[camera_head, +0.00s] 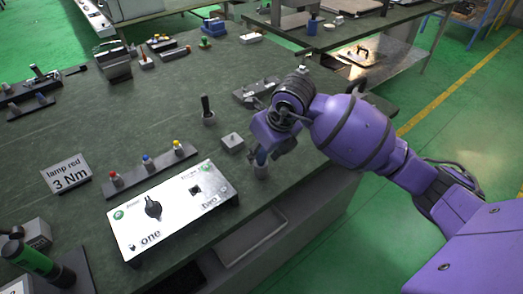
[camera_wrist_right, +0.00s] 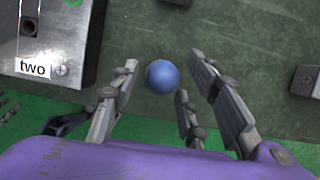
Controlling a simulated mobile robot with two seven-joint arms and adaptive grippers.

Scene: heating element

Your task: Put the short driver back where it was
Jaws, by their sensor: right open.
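The short driver has a blue handle and stands upright at the right edge of the bench, seemingly in a small grey round holder (camera_head: 261,172). In the head view its handle (camera_head: 261,156) is partly hidden by my right gripper (camera_head: 268,148). In the right wrist view the round blue handle end (camera_wrist_right: 162,76) lies between the spread fingers of my right gripper (camera_wrist_right: 162,82), with gaps on both sides. The right gripper is open and holds nothing. My left gripper is not in view.
A white panel box (camera_head: 172,208) marked one and two stands just left of the driver. A black-handled tool (camera_head: 207,105) stands in a holder behind. A small grey block (camera_head: 232,142) is close by. A rail with coloured knobs (camera_head: 150,170) lies left.

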